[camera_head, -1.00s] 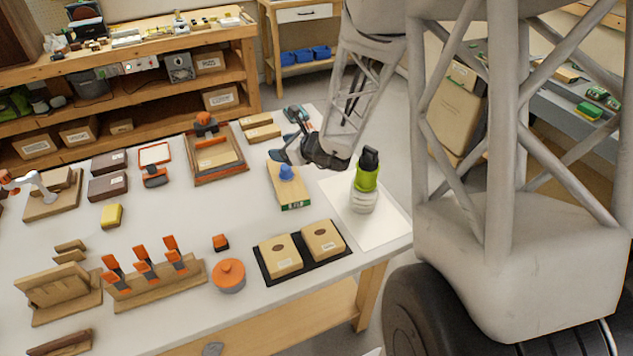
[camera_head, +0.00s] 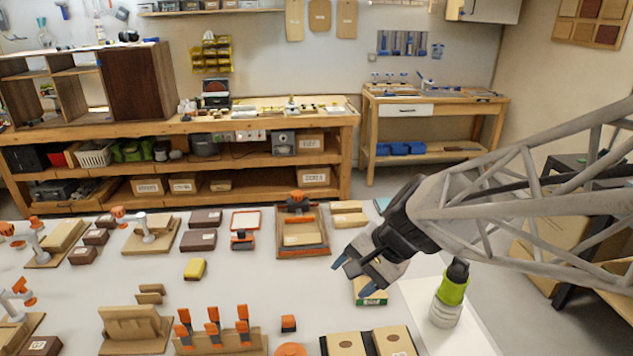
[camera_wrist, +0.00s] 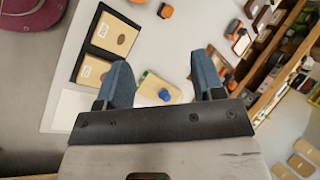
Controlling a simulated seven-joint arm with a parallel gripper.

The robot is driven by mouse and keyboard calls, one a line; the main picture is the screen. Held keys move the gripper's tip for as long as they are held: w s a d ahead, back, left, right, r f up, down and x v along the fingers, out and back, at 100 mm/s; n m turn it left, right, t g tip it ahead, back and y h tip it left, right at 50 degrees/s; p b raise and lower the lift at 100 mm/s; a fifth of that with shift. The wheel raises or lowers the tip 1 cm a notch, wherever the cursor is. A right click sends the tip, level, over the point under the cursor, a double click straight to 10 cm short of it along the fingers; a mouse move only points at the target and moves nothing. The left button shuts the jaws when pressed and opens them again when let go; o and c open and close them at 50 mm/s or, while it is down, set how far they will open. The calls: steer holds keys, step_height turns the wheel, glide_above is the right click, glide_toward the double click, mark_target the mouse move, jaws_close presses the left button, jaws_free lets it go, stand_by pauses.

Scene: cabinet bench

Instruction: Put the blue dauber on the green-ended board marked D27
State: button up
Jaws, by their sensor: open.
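The blue dauber (camera_wrist: 165,95) stands on the light wooden board (camera_wrist: 151,86) in the wrist view, close to one end of it. In the head view the dauber is hidden behind my gripper (camera_head: 354,276). Only the green end of the board (camera_head: 373,298) and a little wood show there; its marking is too small to read. My gripper (camera_wrist: 163,66) is open and empty, held above the table. Its two blue fingers are wide apart in the wrist view, with the dauber seen between them, apart from both.
A green-and-black bottle (camera_head: 448,295) stands on a white sheet (camera_head: 478,340) right of the board. A black tray (camera_head: 326,347) with tan boxes lies in front. An orange-edged wooden tray (camera_head: 326,246) is behind left. Orange-handled tools (camera_head: 213,328) stand left on a rack.

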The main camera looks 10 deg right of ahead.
steer(key=s+d+r+n+h, duration=0.2)
steer(key=s+n+h, duration=0.1)
steer(key=s+n, duration=0.1)
steer(key=s+d+r+n+h, duration=0.2)
steer(key=s+d+n+h, duration=0.1)
steer(key=s, duration=0.4)
steer(key=shift+d+n, duration=0.3)
steer(key=shift+n, duration=0.1)
